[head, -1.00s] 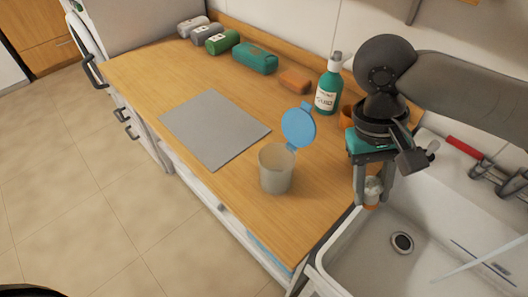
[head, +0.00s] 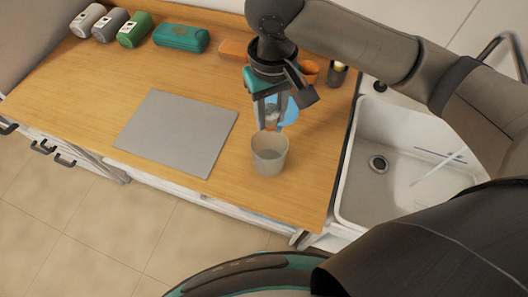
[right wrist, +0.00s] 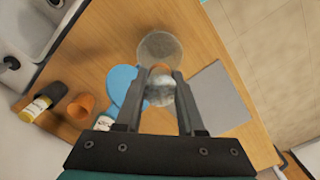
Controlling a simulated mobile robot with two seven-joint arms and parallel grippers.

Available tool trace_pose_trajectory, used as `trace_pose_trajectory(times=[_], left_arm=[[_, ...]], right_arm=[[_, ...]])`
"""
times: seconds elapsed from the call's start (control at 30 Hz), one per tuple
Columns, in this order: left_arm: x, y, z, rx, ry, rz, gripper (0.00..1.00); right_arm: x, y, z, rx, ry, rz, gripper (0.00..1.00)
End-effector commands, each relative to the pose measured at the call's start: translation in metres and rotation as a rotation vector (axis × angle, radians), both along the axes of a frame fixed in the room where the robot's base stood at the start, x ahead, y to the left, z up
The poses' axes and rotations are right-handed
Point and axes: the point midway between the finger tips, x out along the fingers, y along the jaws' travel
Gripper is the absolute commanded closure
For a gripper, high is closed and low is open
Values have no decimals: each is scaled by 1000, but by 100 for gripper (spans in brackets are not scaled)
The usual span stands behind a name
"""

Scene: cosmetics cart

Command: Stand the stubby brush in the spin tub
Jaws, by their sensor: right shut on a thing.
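The spin tub (head: 269,160) is a pale grey open cup near the counter's front edge. My right gripper (head: 268,122) is shut on the stubby brush (head: 272,117), which has an orange end and a pale, whitish part. In the head view they are just above the tub's back rim. In the right wrist view the brush (right wrist: 160,92) is between the fingers, its orange end overlapping the near rim of the tub (right wrist: 160,46). Whether it touches the tub cannot be told. My left gripper is out of view.
A grey mat (head: 177,133) lies left of the tub. An orange cup (head: 309,71) and a dark bottle (head: 337,74) stand behind, near the white sink (head: 358,190). A teal case (head: 181,38), an orange block (head: 234,49) and several rolled items line the back.

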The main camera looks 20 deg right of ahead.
Motion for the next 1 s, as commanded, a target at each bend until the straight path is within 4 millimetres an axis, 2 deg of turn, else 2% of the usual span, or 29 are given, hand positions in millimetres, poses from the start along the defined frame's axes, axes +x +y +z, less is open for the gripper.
trace_pose_trajectory(times=[0.03,0.2,0.4,0.67,0.9,1.0], left_arm=[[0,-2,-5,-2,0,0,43],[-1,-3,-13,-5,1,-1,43],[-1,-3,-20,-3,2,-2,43],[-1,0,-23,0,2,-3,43],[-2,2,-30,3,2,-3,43],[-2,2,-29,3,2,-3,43]], right_arm=[[-1,-1,-18,-2,6,-1,100],[-1,-1,-64,-3,5,0,100],[-1,-1,-105,-2,2,2,100],[0,0,-124,-1,1,1,100],[0,0,-158,-1,1,2,100],[0,0,-160,0,-1,3,100]])
